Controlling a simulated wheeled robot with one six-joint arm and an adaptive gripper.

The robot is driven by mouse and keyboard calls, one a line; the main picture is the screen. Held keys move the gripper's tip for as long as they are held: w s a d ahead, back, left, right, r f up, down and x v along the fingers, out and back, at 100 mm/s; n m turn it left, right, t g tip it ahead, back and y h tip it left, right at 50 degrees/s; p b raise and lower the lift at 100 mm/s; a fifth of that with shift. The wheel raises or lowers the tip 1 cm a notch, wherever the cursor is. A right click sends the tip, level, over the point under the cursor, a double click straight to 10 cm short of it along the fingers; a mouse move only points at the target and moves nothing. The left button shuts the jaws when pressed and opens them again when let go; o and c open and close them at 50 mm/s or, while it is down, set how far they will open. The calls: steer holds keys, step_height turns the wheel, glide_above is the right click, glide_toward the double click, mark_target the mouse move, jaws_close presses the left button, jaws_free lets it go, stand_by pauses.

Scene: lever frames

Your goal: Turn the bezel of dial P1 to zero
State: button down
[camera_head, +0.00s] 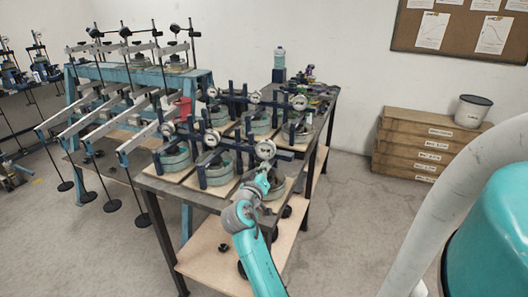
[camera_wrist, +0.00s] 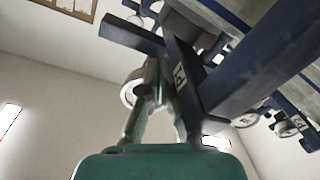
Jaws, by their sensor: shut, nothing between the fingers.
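Several round white-faced dials sit on blue posts over the workbench. The nearest one, at the bench's front right corner, is a dial (camera_head: 265,149) just above my gripper (camera_head: 264,180). The lettering in the head view is too small to tell which dial is P1. In the wrist view my gripper (camera_wrist: 160,66) is shut and empty, with its fingertips close to a blue post bearing a small white label (camera_wrist: 181,76) that I cannot read surely. A white dial (camera_wrist: 131,90) shows partly behind the left finger. I cannot tell whether the fingers touch anything.
Blue bars and posts (camera_head: 238,150) crowd the space around my gripper. Round metal cells stand on the workbench (camera_head: 158,188). A lever frame (camera_head: 140,78) with hanging weights is at left. Stacked boxes (camera_head: 415,147) stand by the wall, with clear floor before them.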

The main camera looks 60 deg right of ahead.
steer(key=a, duration=0.3)
steer(key=s+a, duration=0.1)
steer(key=a, duration=0.1)
steer(key=shift+a+f, duration=0.15)
steer(key=shift+f, duration=0.15)
steer(key=shift+s+d+r, duration=0.35)
steer(key=shift+d+r, duration=0.1)
steer(key=shift+d, duration=0.65)
steer(key=shift+s+d+r, duration=0.35)
steer(key=shift+d+r, duration=0.15)
steer(key=shift+d, duration=0.6)
steer(key=shift+s+d+r, duration=0.35)
steer(key=shift+d+r, duration=0.1)
steer(key=shift+d, duration=0.65)
steer(key=shift+w+a+f, duration=0.1)
steer(key=shift+w+f, duration=0.25)
steer(key=shift+w, duration=0.1)
steer(key=shift+w+f, duration=0.2)
steer(key=shift+w, duration=0.1)
